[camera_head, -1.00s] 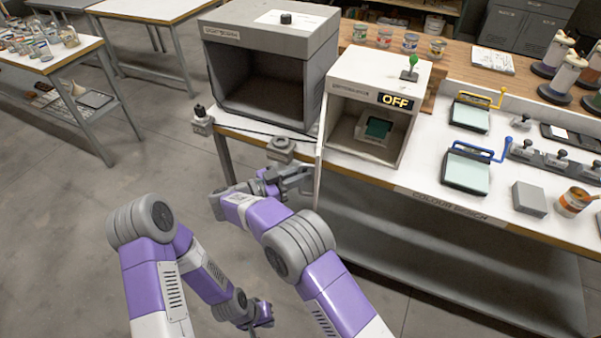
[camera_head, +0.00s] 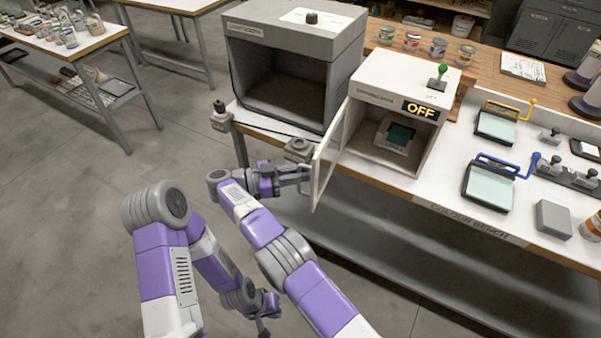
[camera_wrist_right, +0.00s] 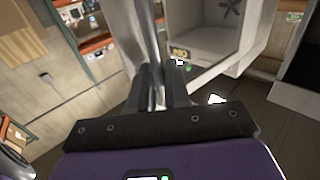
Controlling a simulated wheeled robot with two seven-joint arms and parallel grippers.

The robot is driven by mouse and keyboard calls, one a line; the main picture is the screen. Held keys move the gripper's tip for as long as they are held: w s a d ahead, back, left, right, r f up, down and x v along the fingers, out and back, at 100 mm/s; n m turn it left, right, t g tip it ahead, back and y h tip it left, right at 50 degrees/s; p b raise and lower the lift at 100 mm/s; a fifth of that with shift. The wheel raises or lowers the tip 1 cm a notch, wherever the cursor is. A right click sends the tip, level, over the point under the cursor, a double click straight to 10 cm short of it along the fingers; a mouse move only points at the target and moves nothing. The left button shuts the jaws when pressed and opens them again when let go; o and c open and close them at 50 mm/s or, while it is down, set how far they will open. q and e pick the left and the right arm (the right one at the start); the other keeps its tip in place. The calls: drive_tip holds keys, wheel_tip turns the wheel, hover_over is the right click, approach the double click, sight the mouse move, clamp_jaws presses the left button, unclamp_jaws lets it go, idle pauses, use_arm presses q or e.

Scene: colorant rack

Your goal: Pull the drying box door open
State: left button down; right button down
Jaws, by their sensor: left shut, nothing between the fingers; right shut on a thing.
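The drying box (camera_head: 375,90) is the white box with the lit "OFF" sign on the bench. Its door (camera_head: 330,155), white-framed with a pale panel, stands open, swung out to the left from the box's left front edge. My right gripper (camera_head: 303,174) is at the door's outer edge, shut on the handle, which the fingers largely hide. In the right wrist view, the dark fingers (camera_wrist_right: 161,88) close around an upright bar, with the box interior (camera_wrist_right: 205,38) beyond. My left gripper (camera_head: 264,318) is shut and empty, low over the floor, away from the door.
A larger grey box (camera_head: 290,70) stands left of the drying box. A small green-topped piece (camera_head: 399,134) lies inside the drying box. A black-knobbed fixture (camera_head: 220,115) sits at the bench's left corner.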

drive_tip(key=shift+w+d+r, duration=0.1)
drive_tip(key=shift+w+r, duration=0.1)
drive_tip(key=shift+r, duration=0.05)
drive_tip(key=c, duration=1.5)
unclamp_jaws()
drive_tip(key=shift+o, duration=0.9)
drive_tip(key=shift+d+f, duration=0.15)
drive_tip(key=shift+a, duration=0.25)
